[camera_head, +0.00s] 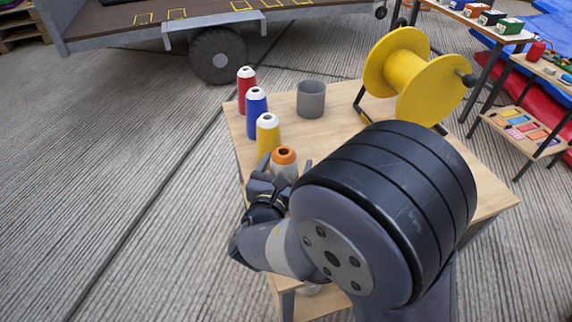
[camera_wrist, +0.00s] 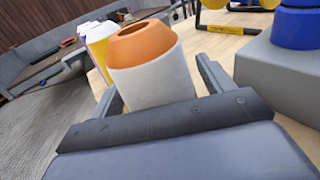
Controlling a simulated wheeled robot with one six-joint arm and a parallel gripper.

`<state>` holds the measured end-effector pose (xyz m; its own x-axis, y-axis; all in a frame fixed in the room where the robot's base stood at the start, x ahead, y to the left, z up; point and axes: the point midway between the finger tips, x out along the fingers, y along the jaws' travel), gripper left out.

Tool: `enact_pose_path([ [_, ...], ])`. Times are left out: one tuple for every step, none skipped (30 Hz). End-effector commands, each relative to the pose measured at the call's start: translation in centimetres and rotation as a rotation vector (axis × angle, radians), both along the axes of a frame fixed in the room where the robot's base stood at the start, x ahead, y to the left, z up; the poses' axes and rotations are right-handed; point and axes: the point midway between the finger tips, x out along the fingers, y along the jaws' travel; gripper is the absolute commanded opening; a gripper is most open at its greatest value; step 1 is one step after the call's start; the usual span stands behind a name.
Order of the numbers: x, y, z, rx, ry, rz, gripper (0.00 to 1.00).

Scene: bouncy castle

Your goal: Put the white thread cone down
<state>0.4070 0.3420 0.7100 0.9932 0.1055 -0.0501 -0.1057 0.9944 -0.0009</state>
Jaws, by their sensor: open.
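The white thread cone (camera_head: 284,165) with an orange top stands upright at the left part of the wooden table (camera_head: 335,105), in line with the other cones. It also shows large in the wrist view (camera_wrist: 153,75). My gripper (camera_head: 283,176) is open, with one finger on each side of the cone; in the wrist view (camera_wrist: 160,92) a gap shows beside the right finger. The cone's base is hidden behind the gripper, so its contact with the table cannot be seen.
Yellow (camera_head: 268,135), blue (camera_head: 257,112) and red (camera_head: 246,90) cones stand in a row behind it. A grey cup (camera_head: 311,99) and a yellow spool (camera_head: 418,75) stand farther back. My arm covers much of the table's front right.

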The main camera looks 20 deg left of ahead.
Motion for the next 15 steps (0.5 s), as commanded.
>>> enact_pose_path([
  [0.0, 0.0, 0.5, 0.0, 0.0, 0.0, 0.76],
  [-0.4, 0.0, 0.3, 0.0, 0.0, 0.002, 0.76],
  [-1.0, 0.0, 0.3, -0.001, 0.001, 0.004, 0.76],
  [-1.5, 0.0, 0.4, -0.001, 0.002, 0.005, 0.76],
  [-2.0, -0.1, 0.4, -0.001, 0.001, 0.005, 0.76],
  [-2.8, -0.1, 0.5, -0.002, 0.001, 0.006, 0.76],
  [-3.4, -0.3, 0.5, -0.003, 0.001, 0.006, 0.76],
  [-4.0, -0.2, 0.6, -0.002, 0.0, 0.007, 0.76],
  [-4.8, -0.3, 0.6, -0.001, 0.001, 0.006, 0.76],
  [-5.5, -0.4, 0.7, -0.001, 0.001, 0.007, 0.76],
  [-6.1, -0.5, 0.7, -0.001, 0.0, 0.006, 0.76],
  [-6.8, -0.6, 0.7, -0.001, 0.0, 0.007, 0.76],
  [-7.4, -0.6, 0.7, -0.001, 0.001, 0.006, 0.76],
  [-7.9, -0.7, 0.8, -0.001, 0.0, 0.006, 0.76],
  [-8.6, -0.8, 0.8, -0.002, 0.001, 0.006, 0.76],
])
